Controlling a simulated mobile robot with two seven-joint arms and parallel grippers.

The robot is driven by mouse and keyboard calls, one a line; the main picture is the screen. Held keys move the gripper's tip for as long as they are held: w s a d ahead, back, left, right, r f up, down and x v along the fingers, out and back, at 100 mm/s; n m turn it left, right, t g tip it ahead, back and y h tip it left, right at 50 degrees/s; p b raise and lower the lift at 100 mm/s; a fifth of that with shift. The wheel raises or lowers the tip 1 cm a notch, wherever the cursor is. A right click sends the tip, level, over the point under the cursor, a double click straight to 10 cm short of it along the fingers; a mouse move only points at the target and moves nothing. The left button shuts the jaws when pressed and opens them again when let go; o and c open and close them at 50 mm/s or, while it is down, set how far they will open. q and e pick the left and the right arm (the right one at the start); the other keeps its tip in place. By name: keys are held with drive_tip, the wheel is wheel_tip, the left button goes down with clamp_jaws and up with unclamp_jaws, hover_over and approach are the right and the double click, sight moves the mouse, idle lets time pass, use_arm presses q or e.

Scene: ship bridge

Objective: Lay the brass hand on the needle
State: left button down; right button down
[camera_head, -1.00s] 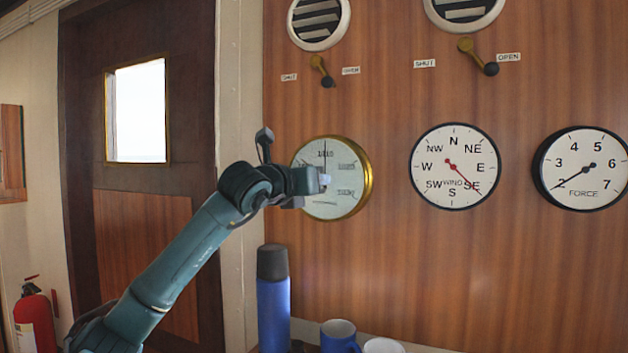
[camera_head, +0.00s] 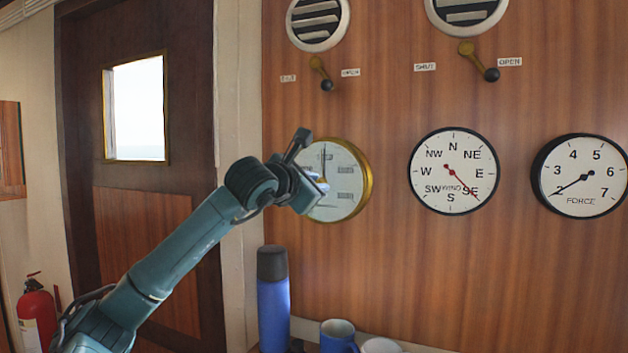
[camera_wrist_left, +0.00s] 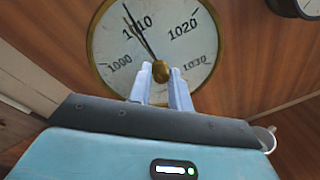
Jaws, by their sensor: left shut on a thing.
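The barometer (camera_head: 350,195) is a white dial with a brass rim on the wood panel; its numbers 1000 to 1030 show in the left wrist view (camera_wrist_left: 190,45). A brass knob (camera_wrist_left: 161,71) sits at the dial's centre. My left gripper (camera_head: 322,186) is at the dial's face, with its pale fingers (camera_wrist_left: 160,88) shut on the knob. A dark needle (camera_wrist_left: 138,28) runs from the centre to the upper left, near 1010. I cannot clearly tell the brass hand apart from the needle. My wrist hides the dial's lower left in the head view. My right gripper is out of view.
A wind dial (camera_head: 430,190) and a force dial (camera_head: 600,185) hang to the right. Two vent levers (camera_head: 327,84) (camera_head: 490,74) are above. A blue flask (camera_head: 273,305) and mugs (camera_head: 338,335) stand below.

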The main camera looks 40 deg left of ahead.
use_arm(q)
drive_tip(key=shift+m, duration=0.5)
drive_tip(key=c, duration=1.3)
unclamp_jaws()
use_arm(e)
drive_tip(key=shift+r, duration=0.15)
use_arm(q)
drive_tip(key=b+v, duration=0.3)
drive_tip(key=v, duration=1)
drive_tip(key=shift+s+d+r+b, duration=0.1)
drive_tip(key=shift+d+b, duration=0.05)
drive_tip(key=shift+b, duration=0.25)
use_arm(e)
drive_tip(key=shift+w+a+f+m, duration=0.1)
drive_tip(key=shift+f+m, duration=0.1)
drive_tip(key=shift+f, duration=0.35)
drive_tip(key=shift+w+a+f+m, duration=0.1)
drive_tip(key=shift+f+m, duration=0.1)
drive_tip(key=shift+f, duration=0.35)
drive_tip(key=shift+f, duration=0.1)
